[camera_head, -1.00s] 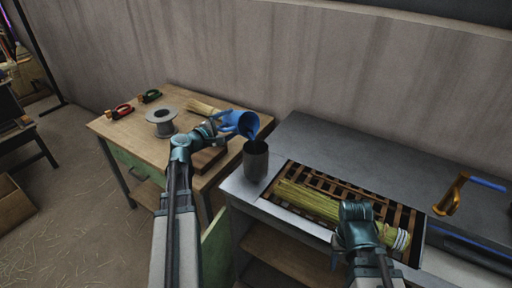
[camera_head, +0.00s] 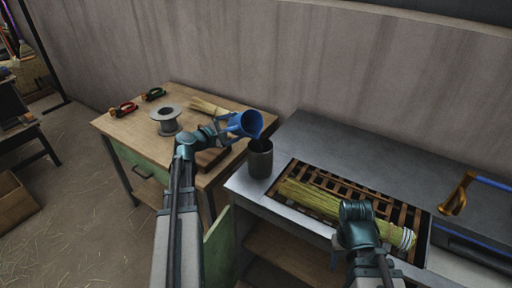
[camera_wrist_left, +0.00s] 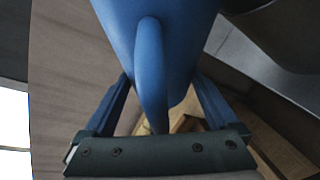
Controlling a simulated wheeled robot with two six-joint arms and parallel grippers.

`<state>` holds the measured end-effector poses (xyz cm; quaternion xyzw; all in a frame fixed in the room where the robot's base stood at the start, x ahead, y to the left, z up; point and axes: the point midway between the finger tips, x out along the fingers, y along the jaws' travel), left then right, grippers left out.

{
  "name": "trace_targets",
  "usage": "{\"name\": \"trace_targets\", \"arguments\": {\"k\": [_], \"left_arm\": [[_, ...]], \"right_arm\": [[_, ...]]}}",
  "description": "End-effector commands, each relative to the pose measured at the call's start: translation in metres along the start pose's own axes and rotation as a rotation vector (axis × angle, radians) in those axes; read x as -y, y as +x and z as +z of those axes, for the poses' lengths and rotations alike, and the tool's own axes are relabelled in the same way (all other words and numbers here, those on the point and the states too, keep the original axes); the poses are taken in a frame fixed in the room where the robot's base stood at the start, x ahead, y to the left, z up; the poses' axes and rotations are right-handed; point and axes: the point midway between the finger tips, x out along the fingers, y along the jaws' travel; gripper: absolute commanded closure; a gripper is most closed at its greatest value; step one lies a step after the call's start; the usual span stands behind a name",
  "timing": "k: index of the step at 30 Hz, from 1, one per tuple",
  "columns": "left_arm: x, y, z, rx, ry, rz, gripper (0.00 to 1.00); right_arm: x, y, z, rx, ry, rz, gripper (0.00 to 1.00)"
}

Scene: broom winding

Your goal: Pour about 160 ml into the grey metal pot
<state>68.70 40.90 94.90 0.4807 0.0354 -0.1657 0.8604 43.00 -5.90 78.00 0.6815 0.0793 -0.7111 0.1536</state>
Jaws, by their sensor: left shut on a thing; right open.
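The grey metal pot (camera_head: 260,160) stands upright on the near left corner of the grey metal bench. My left gripper (camera_head: 226,128) is shut on a blue jug (camera_head: 246,123) and holds it tilted, its mouth just above and left of the pot's rim. A dark stream or lip shows between the jug and the pot; I cannot tell how much is in either. In the left wrist view the jug's handle (camera_wrist_left: 151,70) is between the fingers (camera_wrist_left: 165,110). My right gripper (camera_head: 352,232) hangs over the bundle of straw, its fingers mostly hidden by its own wrist.
A straw bundle (camera_head: 315,200) lies on a slatted rack in the bench (camera_head: 330,140). A wooden table (camera_head: 130,124) at left holds a grey spool (camera_head: 167,121), red-handled pliers (camera_head: 125,108), green-handled pliers (camera_head: 154,94) and more straw (camera_head: 205,107). An orange-handled tool (camera_head: 457,193) is at right.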

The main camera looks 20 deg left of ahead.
Motion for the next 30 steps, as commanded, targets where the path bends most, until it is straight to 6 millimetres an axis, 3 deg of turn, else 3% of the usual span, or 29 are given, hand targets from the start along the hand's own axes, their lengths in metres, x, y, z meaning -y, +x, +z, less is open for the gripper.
{"name": "trace_targets", "arguments": {"k": [12,17,30], "left_arm": [[0.003,0.005,0.010,0.006,-0.144,-0.064,0.93],[0.012,0.009,0.008,0.008,-0.202,-0.089,0.93],[0.012,0.009,0.009,0.007,-0.212,-0.093,0.93]], "right_arm": [[-0.001,-0.012,0.001,0.000,0.000,0.000,0.50],[-0.001,-0.006,0.000,0.000,0.000,0.000,0.50],[-0.001,-0.007,0.000,0.000,0.000,0.000,0.50]]}}
